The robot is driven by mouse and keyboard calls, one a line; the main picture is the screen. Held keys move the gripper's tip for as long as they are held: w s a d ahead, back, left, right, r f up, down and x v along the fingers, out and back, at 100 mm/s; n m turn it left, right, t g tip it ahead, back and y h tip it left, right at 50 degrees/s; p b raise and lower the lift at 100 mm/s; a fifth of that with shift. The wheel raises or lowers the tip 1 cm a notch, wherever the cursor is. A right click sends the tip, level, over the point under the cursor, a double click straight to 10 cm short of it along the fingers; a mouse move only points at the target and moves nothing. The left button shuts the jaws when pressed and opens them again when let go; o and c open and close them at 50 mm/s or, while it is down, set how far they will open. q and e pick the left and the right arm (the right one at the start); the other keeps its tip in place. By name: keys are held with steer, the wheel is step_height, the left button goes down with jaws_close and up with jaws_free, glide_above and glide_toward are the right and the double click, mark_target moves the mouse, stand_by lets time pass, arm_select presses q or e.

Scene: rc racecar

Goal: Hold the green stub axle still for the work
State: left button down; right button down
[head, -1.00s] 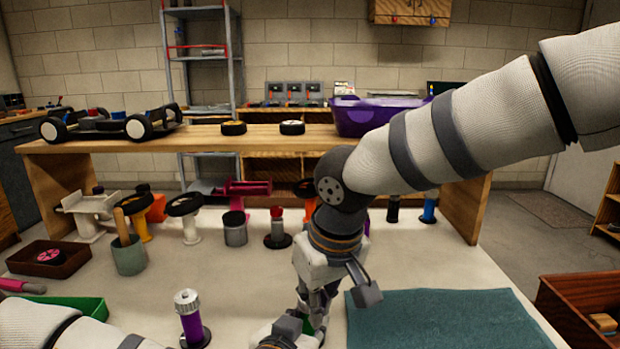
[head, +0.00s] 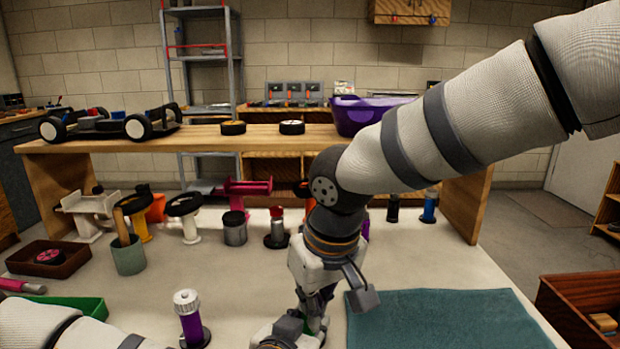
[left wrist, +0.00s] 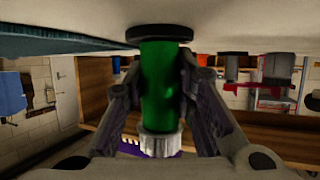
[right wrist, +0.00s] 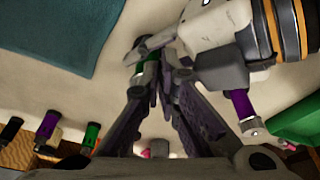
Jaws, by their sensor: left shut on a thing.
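The green stub axle stands upright on its round black base in the left wrist view (left wrist: 160,80), with a pale knurled collar at its free end. My left gripper (left wrist: 160,95) is shut around its green body, one finger on each side. In the head view the axle is mostly hidden behind my grippers. My right gripper (head: 318,300) is low over the bench, close to my left gripper. In the right wrist view its fingertips (right wrist: 158,85) are close together near the green axle (right wrist: 149,72); whether they grip anything is unclear.
A teal mat (head: 450,318) lies right of the grippers. A purple stub axle (head: 190,322) stands to the left, near a green tray (head: 85,306). Several other parts stand behind. A wooden shelf (head: 210,140) holds the car chassis (head: 105,124) and a purple tub (head: 362,115).

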steer(key=v, duration=0.3)
steer(key=w+v, duration=0.1)
steer(key=v, duration=0.1)
steer(key=shift+a+r, duration=0.3)
steer(key=shift+r, duration=0.15)
step_height(320, 180, down, 6)
steer(key=w+d, duration=0.2)
steer(key=shift+d, duration=0.2)
steer(key=shift+f, duration=0.15)
steer(key=shift+s+a, duration=0.1)
steer(key=shift+a, duration=0.05)
stand_by(0.4)
